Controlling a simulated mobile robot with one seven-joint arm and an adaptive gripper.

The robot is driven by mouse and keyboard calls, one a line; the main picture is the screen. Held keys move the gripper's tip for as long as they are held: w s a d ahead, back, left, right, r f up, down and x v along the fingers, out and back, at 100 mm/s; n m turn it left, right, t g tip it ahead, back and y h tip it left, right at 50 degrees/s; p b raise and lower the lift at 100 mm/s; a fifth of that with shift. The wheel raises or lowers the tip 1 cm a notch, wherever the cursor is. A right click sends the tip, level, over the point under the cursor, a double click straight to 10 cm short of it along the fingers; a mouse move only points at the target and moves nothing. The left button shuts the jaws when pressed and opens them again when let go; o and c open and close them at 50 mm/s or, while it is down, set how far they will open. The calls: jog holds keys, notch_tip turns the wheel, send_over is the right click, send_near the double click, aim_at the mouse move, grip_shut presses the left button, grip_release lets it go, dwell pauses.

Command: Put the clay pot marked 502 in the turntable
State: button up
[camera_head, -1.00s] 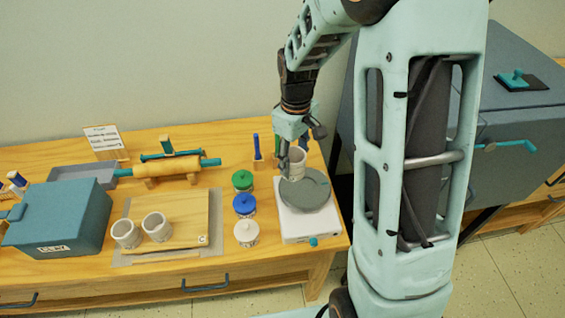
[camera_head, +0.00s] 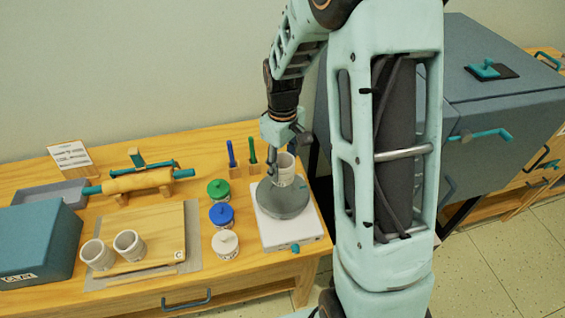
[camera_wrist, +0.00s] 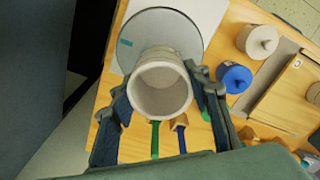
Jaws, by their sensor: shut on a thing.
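A pale clay pot (camera_head: 285,170) is held in my gripper (camera_head: 279,166) over the back part of the grey turntable disc (camera_head: 283,204). In the wrist view the fingers of my gripper (camera_wrist: 165,95) are shut around the pot (camera_wrist: 160,92), one on each side, and I see into its empty inside. The turntable (camera_wrist: 155,22) lies beyond it. The pot looks upright and very near the disc; I cannot tell whether it touches. No number is readable on it. Two similar pots, one (camera_head: 97,254) and another (camera_head: 130,245), stand on the wooden board.
Jars with green (camera_head: 218,188), blue (camera_head: 221,214) and white (camera_head: 225,242) lids stand left of the turntable. Two upright tools (camera_head: 243,160) stand behind. A rolling pin (camera_head: 138,181) and teal box (camera_head: 38,243) are farther left. A large grey cabinet (camera_head: 505,110) stands right of the table.

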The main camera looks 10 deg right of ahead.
jog(key=shift+f+b, duration=2.25)
jog(key=shift+f, duration=1.05)
jog(key=o, duration=1.3)
jog(key=shift+r, duration=0.15)
jog(key=shift+r+p, duration=2.9)
jog(key=shift+r, duration=1)
